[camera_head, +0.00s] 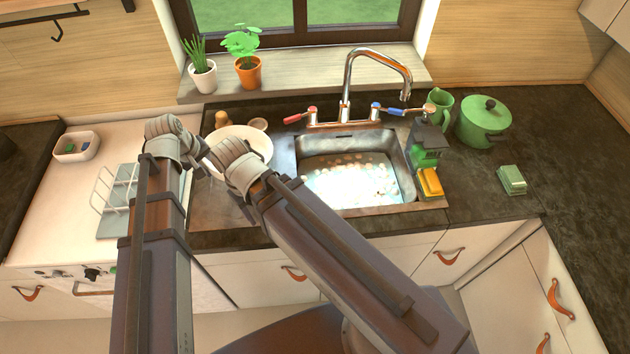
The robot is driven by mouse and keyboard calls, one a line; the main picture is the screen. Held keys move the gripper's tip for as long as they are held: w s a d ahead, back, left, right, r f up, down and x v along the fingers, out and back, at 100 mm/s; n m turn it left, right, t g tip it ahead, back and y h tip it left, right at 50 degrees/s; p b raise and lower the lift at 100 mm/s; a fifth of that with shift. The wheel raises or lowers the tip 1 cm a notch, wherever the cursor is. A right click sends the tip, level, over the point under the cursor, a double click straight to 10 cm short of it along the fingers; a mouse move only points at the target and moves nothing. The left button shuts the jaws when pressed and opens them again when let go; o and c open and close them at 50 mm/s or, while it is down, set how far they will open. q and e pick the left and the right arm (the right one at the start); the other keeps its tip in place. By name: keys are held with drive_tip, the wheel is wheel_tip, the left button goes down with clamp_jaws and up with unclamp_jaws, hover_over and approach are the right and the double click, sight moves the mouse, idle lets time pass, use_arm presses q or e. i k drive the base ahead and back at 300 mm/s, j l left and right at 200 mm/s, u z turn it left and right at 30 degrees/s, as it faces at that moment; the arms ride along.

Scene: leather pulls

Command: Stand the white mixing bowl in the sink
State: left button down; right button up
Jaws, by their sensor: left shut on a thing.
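The white mixing bowl (257,140) is at the left of the sink (403,170), over the counter and drainer side. My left gripper (203,156) is at the bowl's left rim and is shut on it. I cannot tell whether the bowl rests on the counter or is held just above it. My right gripper (232,160) is in front of the bowl and hides part of it; its fingertips are not clear. The sink basin holds water with pale foam.
A chrome faucet (347,85) arches behind the sink. A dark caddy (428,143) and a yellow sponge (429,183) stand at its right edge. A dish rack (117,195) is at left.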

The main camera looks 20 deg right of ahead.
sight(348, 186)
drive_tip(key=k, duration=0.45)
drive_tip(key=k+z, duration=0.3)
drive_tip(key=i+z, duration=0.1)
drive_tip(key=z, duration=1.25)
drive_tip(key=k+j, duration=0.15)
drive_tip(key=j, duration=0.25)
drive_tip(key=k+j+z, duration=0.1)
drive_tip(key=j, duration=0.3)
drive_tip(key=i, duration=0.4)
